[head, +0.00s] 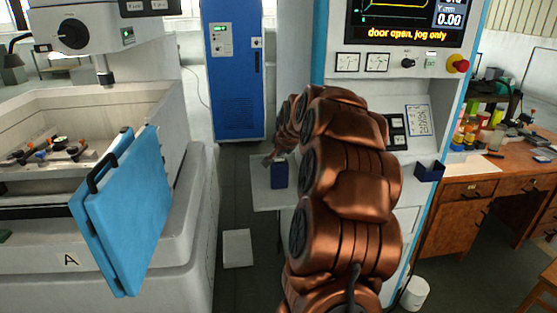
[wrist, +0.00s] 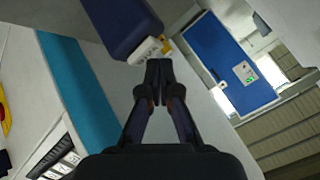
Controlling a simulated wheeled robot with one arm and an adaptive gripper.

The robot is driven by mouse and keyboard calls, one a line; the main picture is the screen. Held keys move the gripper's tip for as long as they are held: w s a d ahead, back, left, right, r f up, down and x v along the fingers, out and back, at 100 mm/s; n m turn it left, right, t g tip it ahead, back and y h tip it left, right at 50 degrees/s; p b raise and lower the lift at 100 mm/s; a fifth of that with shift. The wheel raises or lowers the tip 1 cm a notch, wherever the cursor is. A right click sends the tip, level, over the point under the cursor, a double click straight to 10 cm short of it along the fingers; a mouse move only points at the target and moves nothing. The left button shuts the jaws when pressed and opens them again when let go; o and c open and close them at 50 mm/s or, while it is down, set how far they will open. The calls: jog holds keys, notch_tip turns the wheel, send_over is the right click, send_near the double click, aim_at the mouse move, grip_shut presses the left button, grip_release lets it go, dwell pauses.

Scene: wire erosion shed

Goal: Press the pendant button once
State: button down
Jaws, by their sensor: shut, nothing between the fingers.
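A dark blue box-shaped thing (wrist: 125,22), which looks like the pendant or its holder, shows at the top of the wrist view. A pale end piece (wrist: 148,50) with a small yellow part (wrist: 167,46) sits at its near end. No separate button can be made out clearly. My gripper (wrist: 158,67) is shut and empty, its fingertips just below the pale piece in that picture. I cannot tell whether they touch. In the head view a small dark blue box (head: 279,175) stands by a pale shelf (head: 264,196), left of my copper arm, which hides part of the console.
The console screen (head: 410,18) reads "door open, jog only", with a red stop knob (head: 458,64) below. A machine with a blue door panel (head: 125,215) stands left. A blue cabinet (head: 234,90) is behind. A wooden desk (head: 465,215) is right.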

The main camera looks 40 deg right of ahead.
aim_at(280, 159)
jog(key=shift+f+b, duration=0.4)
dwell(0.7)
jog(key=shift+r, duration=0.8)
jog(key=shift+r, duration=2.55)
